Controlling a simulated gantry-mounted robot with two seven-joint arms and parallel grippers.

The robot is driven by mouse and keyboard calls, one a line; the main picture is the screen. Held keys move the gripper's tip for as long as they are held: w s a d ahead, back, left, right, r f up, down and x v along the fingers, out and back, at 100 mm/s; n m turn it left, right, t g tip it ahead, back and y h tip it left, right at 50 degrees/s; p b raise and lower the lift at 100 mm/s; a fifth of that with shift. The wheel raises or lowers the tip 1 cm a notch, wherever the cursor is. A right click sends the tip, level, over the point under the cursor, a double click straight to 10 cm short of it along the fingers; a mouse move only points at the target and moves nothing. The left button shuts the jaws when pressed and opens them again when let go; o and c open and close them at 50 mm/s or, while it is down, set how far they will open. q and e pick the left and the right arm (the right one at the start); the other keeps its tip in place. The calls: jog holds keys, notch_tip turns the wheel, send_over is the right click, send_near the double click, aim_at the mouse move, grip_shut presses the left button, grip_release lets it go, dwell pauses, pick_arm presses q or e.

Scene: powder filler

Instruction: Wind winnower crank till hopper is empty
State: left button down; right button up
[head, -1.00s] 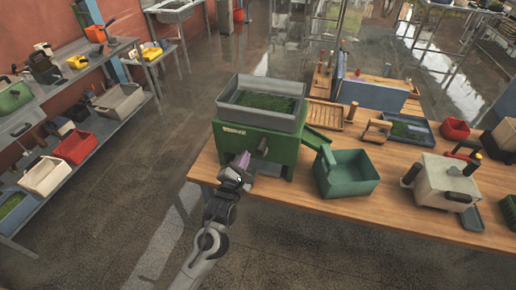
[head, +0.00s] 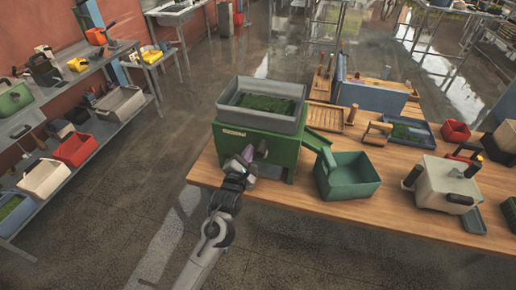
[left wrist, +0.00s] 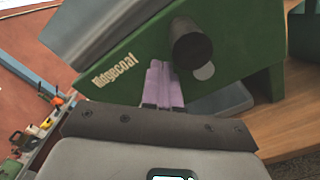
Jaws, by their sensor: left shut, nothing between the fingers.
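The winnower (head: 232,143) is a green box at the table's left end. Its grey hopper (head: 262,119) on top holds green material (head: 265,103). A dark round crank handle (left wrist: 190,42) sticks out from the winnower's front, with a pale round piece below it. My left gripper (head: 248,154) is at the front of the winnower. In the left wrist view its purple fingers (left wrist: 160,72) are shut and empty, just left of and below the handle, apart from it or barely beside it. My right gripper is out of view.
A green chute (head: 317,141) slopes right from the winnower towards an open green bin (head: 347,176). A white machine (head: 447,182) and a blue tray (head: 424,140) stand further right on the wooden table (head: 285,196). Shelves with bins line the left; the floor between is clear.

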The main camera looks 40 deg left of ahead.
aim_at(263, 153)
pick_arm(q)
jog(key=shift+w+d+r+p, duration=0.15)
jog(key=shift+d+r+p, duration=0.25)
jog(key=shift+d+r, duration=0.2)
jog(key=shift+w+d+r+p, duration=0.15)
jog(key=shift+w+d+r, duration=0.05)
jog(key=shift+d, duration=0.2)
jog(key=shift+w+d+r+p, duration=0.15)
jog(key=shift+d, duration=0.4)
jog(key=shift+w+d, duration=0.3)
jog(key=shift+d, duration=0.5)
jog(key=shift+f, duration=0.1)
